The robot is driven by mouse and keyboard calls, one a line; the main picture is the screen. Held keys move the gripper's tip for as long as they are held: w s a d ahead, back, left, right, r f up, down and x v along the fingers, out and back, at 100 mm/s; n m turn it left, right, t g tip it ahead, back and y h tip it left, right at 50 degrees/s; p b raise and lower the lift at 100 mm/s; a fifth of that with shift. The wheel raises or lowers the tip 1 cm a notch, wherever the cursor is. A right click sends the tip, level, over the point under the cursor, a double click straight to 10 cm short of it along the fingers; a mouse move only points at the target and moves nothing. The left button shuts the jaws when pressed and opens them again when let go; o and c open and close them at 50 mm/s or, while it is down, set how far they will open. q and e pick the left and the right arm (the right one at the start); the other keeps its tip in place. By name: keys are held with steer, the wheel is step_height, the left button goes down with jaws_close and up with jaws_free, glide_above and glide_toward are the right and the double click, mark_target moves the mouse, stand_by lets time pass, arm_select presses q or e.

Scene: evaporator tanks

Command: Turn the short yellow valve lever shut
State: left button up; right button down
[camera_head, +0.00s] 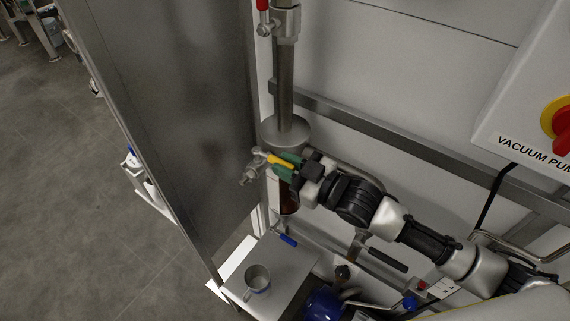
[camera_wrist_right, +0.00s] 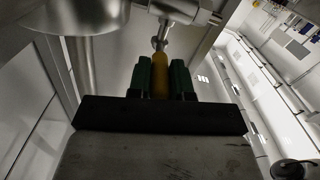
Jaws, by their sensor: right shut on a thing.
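The short yellow valve lever (camera_head: 279,161) is on a small metal valve (camera_head: 250,173) below the vertical steel pipe in the head view. My right gripper (camera_head: 288,164), with green fingertips, is shut on the lever. In the right wrist view the yellow lever (camera_wrist_right: 159,76) stands between the two green fingers (camera_wrist_right: 160,78), its far end meeting the metal valve body (camera_wrist_right: 175,10). The fingers hide part of the lever. My left gripper is not in view.
A tall steel panel (camera_head: 165,90) stands close left of the valve. A metal mug (camera_head: 257,279) and a blue-handled item (camera_head: 287,240) are on a small shelf below. The vacuum pump box (camera_head: 530,110) with a red knob is at right.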

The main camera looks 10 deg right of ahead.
steer(key=c, duration=1)
jaws_free()
steer(key=shift+w, duration=0.1)
steer(key=shift+c, duration=0.2)
steer(key=shift+s+d+f, duration=0.1)
steer(key=shift+s+d, duration=0.1)
steer(key=b+v, duration=0.3)
steer(key=v, duration=0.7)
steer(key=shift+s+d, duration=0.1)
steer(key=shift+d, duration=0.05)
